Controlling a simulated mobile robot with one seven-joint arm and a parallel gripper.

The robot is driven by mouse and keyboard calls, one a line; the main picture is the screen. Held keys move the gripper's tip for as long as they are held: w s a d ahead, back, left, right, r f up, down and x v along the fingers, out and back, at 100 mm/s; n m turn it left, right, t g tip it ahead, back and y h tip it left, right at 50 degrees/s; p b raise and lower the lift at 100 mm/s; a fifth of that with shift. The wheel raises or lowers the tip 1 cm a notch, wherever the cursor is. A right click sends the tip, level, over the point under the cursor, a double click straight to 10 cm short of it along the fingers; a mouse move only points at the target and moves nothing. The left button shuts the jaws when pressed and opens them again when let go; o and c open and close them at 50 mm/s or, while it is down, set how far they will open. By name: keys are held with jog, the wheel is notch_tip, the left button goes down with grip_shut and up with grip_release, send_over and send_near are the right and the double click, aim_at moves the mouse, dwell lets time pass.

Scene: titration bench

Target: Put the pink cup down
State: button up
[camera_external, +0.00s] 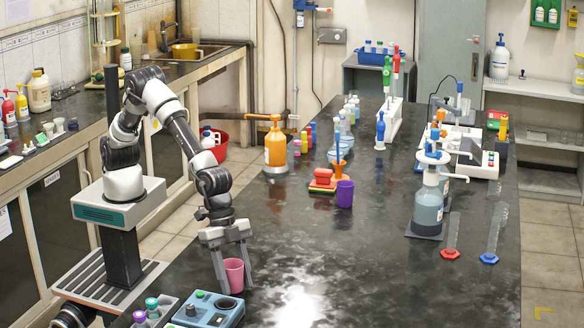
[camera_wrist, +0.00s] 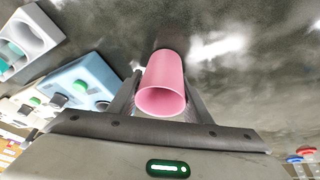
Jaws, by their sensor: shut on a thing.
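The pink cup (camera_external: 234,274) is upright between the two fingers of my gripper (camera_external: 232,280), near the front left of the black bench. My gripper points down and is shut on the cup. In the wrist view the pink cup (camera_wrist: 164,82) sits between the fingers of my gripper (camera_wrist: 162,92), with its open mouth toward the camera. The cup is at or very near the bench top (camera_external: 300,250); I cannot tell whether its base touches.
A blue device (camera_external: 208,308) stands just in front of the cup, close to my gripper. A purple cup (camera_external: 345,194) and an orange pump bottle (camera_external: 275,145) stand farther back. The bench to the right of my gripper is clear. Measuring cylinders (camera_external: 452,235) stand at the right.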

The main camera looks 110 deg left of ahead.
jog(key=o, duration=1)
jog(key=shift+f, duration=0.1)
jog(key=shift+o, duration=0.2)
jog(key=shift+a+r+p, duration=0.1)
jog(key=shift+r+p, duration=0.2)
jog(key=shift+r, duration=0.35)
jog(key=p+v, duration=0.1)
jog(key=v, duration=1)
jog(key=shift+s, duration=0.15)
jog(key=shift+a, duration=0.1)
